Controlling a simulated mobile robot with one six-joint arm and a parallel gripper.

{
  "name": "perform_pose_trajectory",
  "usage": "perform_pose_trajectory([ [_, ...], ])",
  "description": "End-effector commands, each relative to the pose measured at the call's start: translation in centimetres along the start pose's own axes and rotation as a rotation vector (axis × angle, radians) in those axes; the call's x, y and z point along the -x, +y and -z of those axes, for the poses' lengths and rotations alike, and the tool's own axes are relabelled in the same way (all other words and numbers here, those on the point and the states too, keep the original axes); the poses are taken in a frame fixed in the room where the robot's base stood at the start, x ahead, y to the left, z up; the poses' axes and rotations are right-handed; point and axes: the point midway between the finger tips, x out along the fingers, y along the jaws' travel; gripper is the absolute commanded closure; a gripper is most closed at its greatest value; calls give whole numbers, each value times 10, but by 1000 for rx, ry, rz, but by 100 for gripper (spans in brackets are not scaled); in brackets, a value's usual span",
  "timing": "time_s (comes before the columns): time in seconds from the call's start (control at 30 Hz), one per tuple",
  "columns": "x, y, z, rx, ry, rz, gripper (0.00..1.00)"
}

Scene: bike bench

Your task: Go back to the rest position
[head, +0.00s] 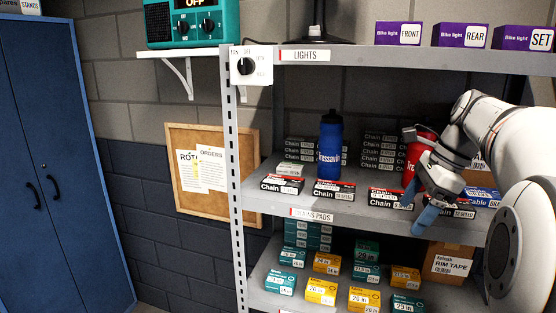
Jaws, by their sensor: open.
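My gripper (418,203) is at the right of the middle shelf, reached in from the right by my white arm. Its blue-grey fingers are apart, with nothing seen held between them. They point down and to the left, in front of the chain boxes (388,198) near the shelf's front edge. A red bottle (421,141) stands behind the gripper and is partly hidden by it. Whether the fingers touch any box cannot be told from this view.
A blue bottle (330,150) stands left of my gripper among chain boxes. The grey shelf above (350,54) holds bike light boxes; the one below holds teal and yellow boxes and a rim tape carton (447,262). A blue cabinet (60,160) stands at far left.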

Motion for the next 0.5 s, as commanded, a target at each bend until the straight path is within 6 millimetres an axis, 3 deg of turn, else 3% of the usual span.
perform_pose_trajectory([
  [0.37,-47,54,-32,464,119,5,20],
  [0.5,-77,92,-42,763,193,-4,20],
])
